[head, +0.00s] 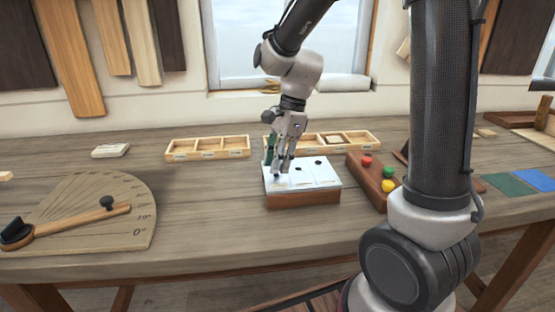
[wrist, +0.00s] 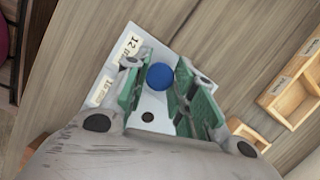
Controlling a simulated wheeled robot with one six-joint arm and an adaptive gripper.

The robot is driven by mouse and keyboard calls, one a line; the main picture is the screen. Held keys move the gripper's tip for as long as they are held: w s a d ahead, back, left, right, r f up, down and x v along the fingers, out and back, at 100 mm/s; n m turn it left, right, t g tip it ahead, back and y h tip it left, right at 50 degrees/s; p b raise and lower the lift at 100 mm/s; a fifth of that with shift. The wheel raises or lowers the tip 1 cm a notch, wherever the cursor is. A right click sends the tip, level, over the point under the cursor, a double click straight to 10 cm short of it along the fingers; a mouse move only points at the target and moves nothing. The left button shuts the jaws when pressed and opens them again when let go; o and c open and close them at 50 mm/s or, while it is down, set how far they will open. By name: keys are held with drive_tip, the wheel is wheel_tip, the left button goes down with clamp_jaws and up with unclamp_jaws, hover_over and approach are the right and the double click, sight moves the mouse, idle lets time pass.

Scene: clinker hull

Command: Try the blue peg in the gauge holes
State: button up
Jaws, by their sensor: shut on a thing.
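The blue peg (wrist: 160,76) shows in the wrist view as a round blue top between the green-padded fingers of my gripper (wrist: 165,88). My gripper is shut on it. The gauge block (head: 302,198) has a wooden body and a white top plate; the plate also shows in the wrist view (wrist: 115,74), with a label reading 12. In the head view my gripper (head: 279,168) points down over the plate's left part. Two dark holes show to its right, and one dark hole (wrist: 148,117) shows in the wrist view. The peg's lower end is hidden, so I cannot tell whether it is in a hole.
A wooden block (head: 370,184) with red, green and yellow knobs stands right of the gauge. Divided wooden trays (head: 208,148) lie behind. A protractor board (head: 95,228) with a pivoting arm lies at left. The bench between board and gauge is clear.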

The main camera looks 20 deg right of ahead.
idle(0.3)
drive_tip(key=shift+r, duration=2.6)
